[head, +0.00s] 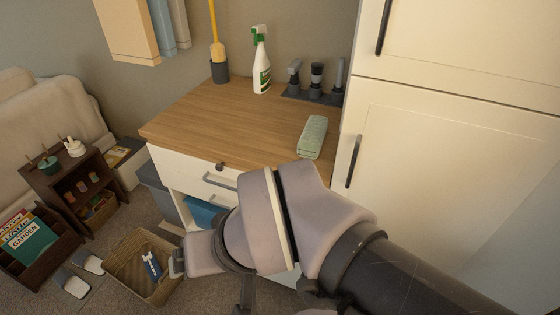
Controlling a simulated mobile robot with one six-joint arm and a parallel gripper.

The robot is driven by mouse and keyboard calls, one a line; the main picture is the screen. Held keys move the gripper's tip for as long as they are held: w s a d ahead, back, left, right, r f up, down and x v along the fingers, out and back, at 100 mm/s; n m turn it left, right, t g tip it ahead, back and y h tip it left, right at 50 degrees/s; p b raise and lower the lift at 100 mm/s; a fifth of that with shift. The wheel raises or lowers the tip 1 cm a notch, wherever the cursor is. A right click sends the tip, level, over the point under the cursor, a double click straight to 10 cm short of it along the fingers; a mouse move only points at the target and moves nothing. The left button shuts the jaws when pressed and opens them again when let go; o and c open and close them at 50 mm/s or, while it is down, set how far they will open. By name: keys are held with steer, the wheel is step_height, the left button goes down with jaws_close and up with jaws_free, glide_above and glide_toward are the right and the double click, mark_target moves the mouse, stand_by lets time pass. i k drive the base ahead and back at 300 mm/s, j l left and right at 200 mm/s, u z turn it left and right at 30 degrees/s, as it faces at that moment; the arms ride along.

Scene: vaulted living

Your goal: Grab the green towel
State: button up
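The green towel (313,137) is a pale green, folded or rolled bundle. It lies on the wooden counter top (200,120) at its right end, close to the tall white cabinet. My arm crosses the lower right of the head view, in front of the counter's lower part. My gripper (177,263) shows only in part at the arm's left end, low beside the woven basket and well apart from the towel. Whether its fingers are open or shut does not show.
A spray bottle (261,60), a brush in a dark holder (219,71) and a dark rack of attachments (315,82) stand along the counter's back. The tall white cabinet (440,160) bounds the right. A woven basket (130,262) and slippers (72,284) lie on the floor.

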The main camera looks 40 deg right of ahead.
mark_target(310, 144)
steer(key=z, duration=1.4)
steer(key=i+j+u, duration=0.2)
steer(key=i+j, duration=0.15)
steer(key=i+j+u, duration=0.15)
steer(key=i, duration=0.35)
steer(key=j, duration=0.15)
